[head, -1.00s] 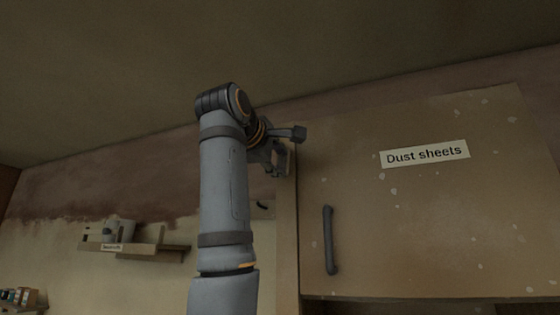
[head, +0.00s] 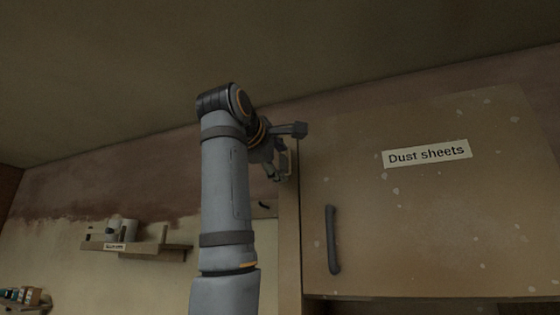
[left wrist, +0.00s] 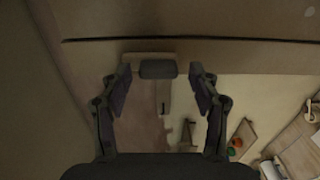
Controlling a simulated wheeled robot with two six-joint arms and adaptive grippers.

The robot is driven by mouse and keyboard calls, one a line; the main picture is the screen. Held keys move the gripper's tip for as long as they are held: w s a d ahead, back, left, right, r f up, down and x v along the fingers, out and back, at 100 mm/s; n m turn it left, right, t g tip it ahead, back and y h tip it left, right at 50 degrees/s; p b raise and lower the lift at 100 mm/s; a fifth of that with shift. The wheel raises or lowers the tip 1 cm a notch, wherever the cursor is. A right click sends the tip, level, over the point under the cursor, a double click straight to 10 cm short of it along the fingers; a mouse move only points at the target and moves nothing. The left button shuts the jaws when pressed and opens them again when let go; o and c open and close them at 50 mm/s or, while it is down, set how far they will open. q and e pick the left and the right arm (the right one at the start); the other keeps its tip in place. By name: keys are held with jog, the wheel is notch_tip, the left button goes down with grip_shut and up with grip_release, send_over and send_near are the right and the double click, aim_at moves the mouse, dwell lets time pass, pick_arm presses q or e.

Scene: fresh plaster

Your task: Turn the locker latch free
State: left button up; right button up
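The locker (head: 430,220) is a brown cabinet high on the right in the head view, its door shut, with a "Dust sheets" label (head: 427,152). My left gripper (head: 280,172) is at the upper part of the locker's left edge, partly hidden behind my own wrist. In the left wrist view, what looks like the latch, a dark block (left wrist: 158,69) against a pale plate, lies between the two fingertips. Gaps show on both sides of it, so the fingers are open around it, apart from it. Contact is hard to judge in the dim light. My right gripper is out of view.
A dark vertical bar handle (head: 332,240) is on the locker door, below and right of my left gripper. A wall shelf (head: 140,249) with small items is at the left. Small containers (head: 22,296) stand at the lower left. The ceiling is above.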

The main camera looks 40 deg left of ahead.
pick_arm(q)
jog(key=shift+s, duration=0.25)
jog(key=v, duration=1.1)
jog(key=shift+s, duration=0.3)
